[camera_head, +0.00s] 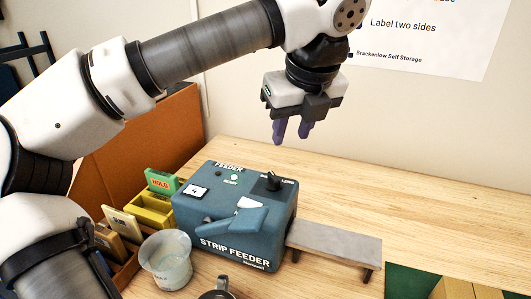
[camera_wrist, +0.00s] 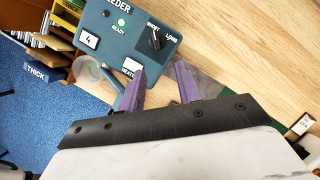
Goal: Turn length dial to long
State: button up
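The strip feeder (camera_head: 235,215) is a blue-grey box on the wooden bench, with a black length dial (camera_head: 272,182) on its top near the right end. The dial also shows in the wrist view (camera_wrist: 155,41), between the labels SHORT and LONG. Its pale mark appears turned toward SHORT, though it is small. My gripper (camera_head: 292,137) hangs above the dial and slightly to its right, apart from it. Its two purple fingers are spread with nothing between them; they also show in the wrist view (camera_wrist: 160,78).
A clear cup (camera_head: 166,262), yellow bin (camera_head: 150,211) and card holders (camera_head: 122,222) stand at left. The bench behind is clear.

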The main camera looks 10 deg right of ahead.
aim_at(272, 173)
jog(key=p+x, duration=0.1)
jog(key=x, duration=0.3)
jog(key=p+x, duration=0.1)
jog(key=x, duration=0.4)
jog(key=a+p+x, duration=0.1)
jog(key=x, duration=0.4)
jog(key=shift+w+r, duration=0.2)
jog(key=shift+w, duration=0.2)
grip_shut()
